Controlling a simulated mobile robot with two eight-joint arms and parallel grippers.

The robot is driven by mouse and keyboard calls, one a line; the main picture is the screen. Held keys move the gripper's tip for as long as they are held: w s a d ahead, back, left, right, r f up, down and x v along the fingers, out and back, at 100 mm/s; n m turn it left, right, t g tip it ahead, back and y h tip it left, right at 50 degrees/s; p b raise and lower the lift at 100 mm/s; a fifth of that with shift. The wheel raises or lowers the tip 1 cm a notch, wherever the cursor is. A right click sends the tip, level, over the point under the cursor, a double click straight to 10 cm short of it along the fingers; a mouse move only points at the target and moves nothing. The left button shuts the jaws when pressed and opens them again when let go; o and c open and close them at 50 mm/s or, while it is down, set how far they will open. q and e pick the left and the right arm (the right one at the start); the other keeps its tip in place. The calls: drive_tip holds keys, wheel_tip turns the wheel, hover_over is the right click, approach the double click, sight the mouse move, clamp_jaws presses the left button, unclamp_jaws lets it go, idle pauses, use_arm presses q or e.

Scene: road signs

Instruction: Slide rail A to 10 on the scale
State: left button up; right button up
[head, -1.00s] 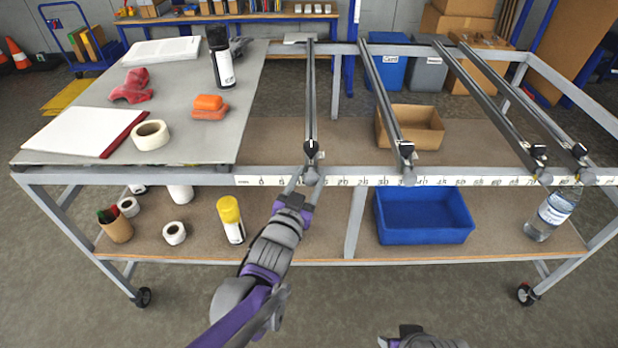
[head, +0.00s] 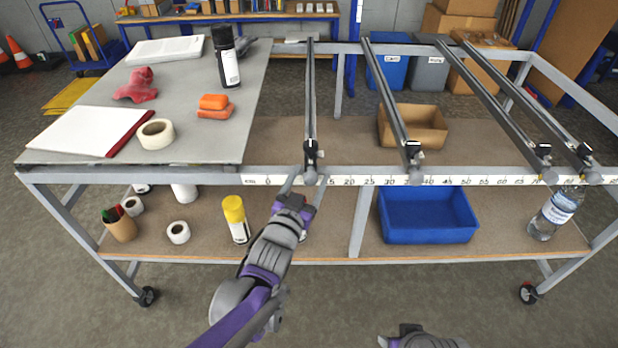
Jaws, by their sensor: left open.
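The leftmost rail (head: 311,100), which I take to be rail A, runs front to back across the frame table; no letter is readable on it. Its front end has a dark clamp and a round grey knob (head: 310,178) over the scale strip (head: 440,180). The knob stands about at 10, between 0 and 15, and covers the mark there. My left gripper (head: 306,187) is open, its fingers on either side of the knob. I cannot tell whether they touch it. Part of my right arm's end (head: 410,338) shows at the bottom edge; its jaws are not clear.
Three more rails stand to the right, the nearest (head: 390,95) near 35 to 40. A grey panel (head: 215,140) left of the rail holds a spray can (head: 227,65), tape (head: 156,133) and other items. A blue bin (head: 428,215) stands on the lower shelf.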

use_arm(q)
drive_tip(key=v, duration=1)
drive_tip(key=shift+s+p, duration=0.25)
drive_tip(key=shift+p, duration=0.1)
use_arm(e)
drive_tip(key=shift+r, duration=0.45)
use_arm(q)
drive_tip(key=shift+a, duration=0.1)
drive_tip(key=s+a+f+n+g+y, duration=0.3)
drive_tip(key=a+f+g+y, duration=0.15)
drive_tip(key=a, duration=0.25)
drive_tip(key=s+a+f+n+g, duration=0.1)
drive_tip(key=s+a+f+g, duration=0.15)
drive_tip(key=s, duration=0.25)
drive_tip(key=s+a+f+n+g+y, duration=0.1)
drive_tip(key=s+a+f+g, duration=0.1)
drive_tip(key=s+f+g, duration=0.3)
drive_tip(key=s+a+f, duration=0.3)
drive_tip(key=s, duration=0.3)
wheel_tip(320, 180, up, 14)
drive_tip(key=w+p, duration=0.1)
drive_tip(key=p, duration=1.2)
drive_tip(key=shift+d+r, duration=0.2)
use_arm(e)
wheel_tip(320, 180, up, 14)
drive_tip(key=w, duration=0.2)
drive_tip(key=shift+r+t, duration=0.15)
drive_tip(key=shift+t, duration=0.15)
